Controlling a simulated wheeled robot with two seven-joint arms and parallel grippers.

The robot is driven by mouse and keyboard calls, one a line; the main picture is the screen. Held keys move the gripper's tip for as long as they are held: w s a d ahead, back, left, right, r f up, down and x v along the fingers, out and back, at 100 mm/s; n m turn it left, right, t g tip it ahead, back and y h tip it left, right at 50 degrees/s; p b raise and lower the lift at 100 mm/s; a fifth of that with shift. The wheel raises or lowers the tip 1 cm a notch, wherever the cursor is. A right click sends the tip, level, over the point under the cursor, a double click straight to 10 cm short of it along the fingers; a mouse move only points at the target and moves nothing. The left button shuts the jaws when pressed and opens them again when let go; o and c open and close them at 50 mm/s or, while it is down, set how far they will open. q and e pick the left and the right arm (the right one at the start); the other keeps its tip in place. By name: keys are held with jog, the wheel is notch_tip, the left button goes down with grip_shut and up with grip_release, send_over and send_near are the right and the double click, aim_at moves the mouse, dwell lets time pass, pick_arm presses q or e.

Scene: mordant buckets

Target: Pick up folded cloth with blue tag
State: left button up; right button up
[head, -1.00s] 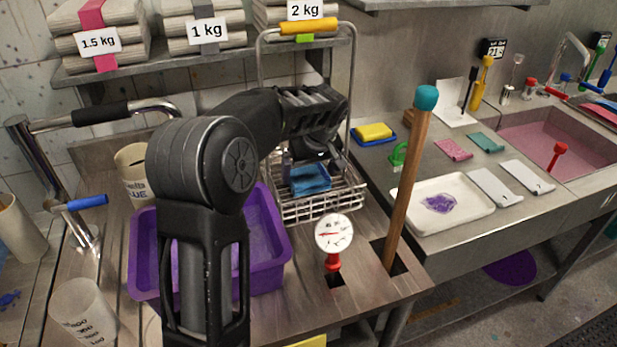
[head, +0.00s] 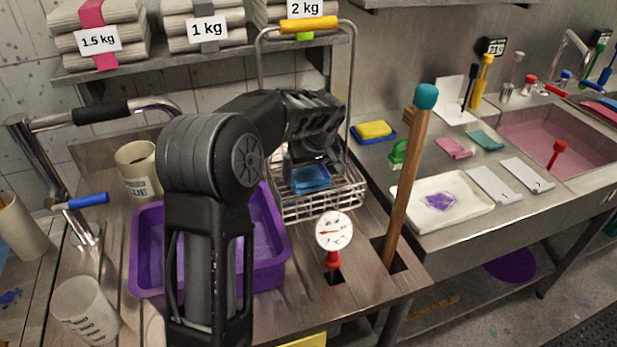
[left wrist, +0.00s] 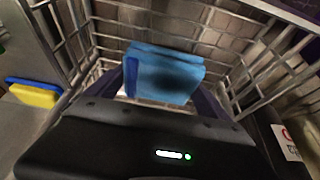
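A folded blue cloth (head: 311,178) lies in the wire basket (head: 320,206). In the left wrist view the cloth (left wrist: 165,75) shows light blue folds with a darker blue edge on its left; I cannot make out a separate tag. My left gripper (head: 306,168) points down into the basket, right over the cloth. In the left wrist view its dark fingers stand apart, one at each side of the cloth, and look open. Contact with the cloth is not clear. My right gripper is not in view.
The basket's wire walls surround the gripper closely. A purple tub (head: 268,275) stands to the left, a red dial gauge (head: 333,232) in front, and a wooden stick with a teal top (head: 408,180) to the right. A yellow sponge (head: 374,130) lies behind the stick.

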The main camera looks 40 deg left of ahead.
aim_at(308, 172)
pick_arm(q)
jog(key=c, duration=0.9)
jog(key=shift+c, duration=0.2)
notch_tip(308, 172, up, 10)
jog(key=shift+r+b, duration=0.1)
jog(key=shift+b, duration=0.25)
